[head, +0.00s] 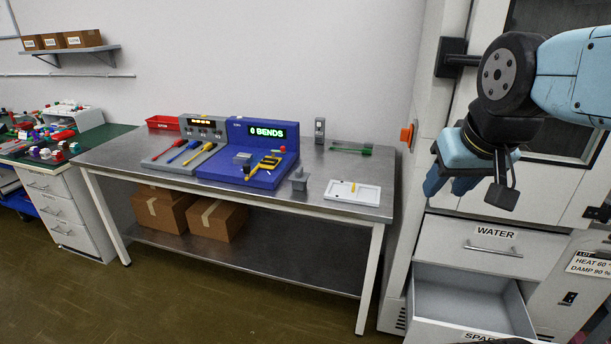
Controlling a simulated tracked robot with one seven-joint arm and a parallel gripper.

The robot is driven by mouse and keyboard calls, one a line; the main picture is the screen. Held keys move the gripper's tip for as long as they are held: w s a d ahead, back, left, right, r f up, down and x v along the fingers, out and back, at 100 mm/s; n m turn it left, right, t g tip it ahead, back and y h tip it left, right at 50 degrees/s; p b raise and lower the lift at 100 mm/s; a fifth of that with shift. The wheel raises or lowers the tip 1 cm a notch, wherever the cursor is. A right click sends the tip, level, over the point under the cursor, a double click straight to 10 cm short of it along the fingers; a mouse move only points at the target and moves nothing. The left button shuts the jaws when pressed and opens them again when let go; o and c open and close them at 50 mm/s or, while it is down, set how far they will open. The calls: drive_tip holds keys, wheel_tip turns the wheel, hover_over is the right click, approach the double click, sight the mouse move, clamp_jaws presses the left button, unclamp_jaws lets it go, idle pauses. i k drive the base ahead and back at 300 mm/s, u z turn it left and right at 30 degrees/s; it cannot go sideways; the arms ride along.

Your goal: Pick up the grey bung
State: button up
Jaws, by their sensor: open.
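A small grey piece (299,180) with a narrow top stands upright on the steel bench, just right of the blue keypad tester. A second small grey block (242,159) sits on the tester. I cannot tell from this view which of them is the grey bung, or whether it is another piece. My gripper (450,187) is open and empty at the upper right, in front of the tall white cabinet. It hangs well to the right of the bench and touches nothing there.
An open drawer (470,290) juts out below my gripper.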

sight(299, 178)
drive_tip(key=i, duration=0.85)
drive_tip(key=u, duration=0.05)
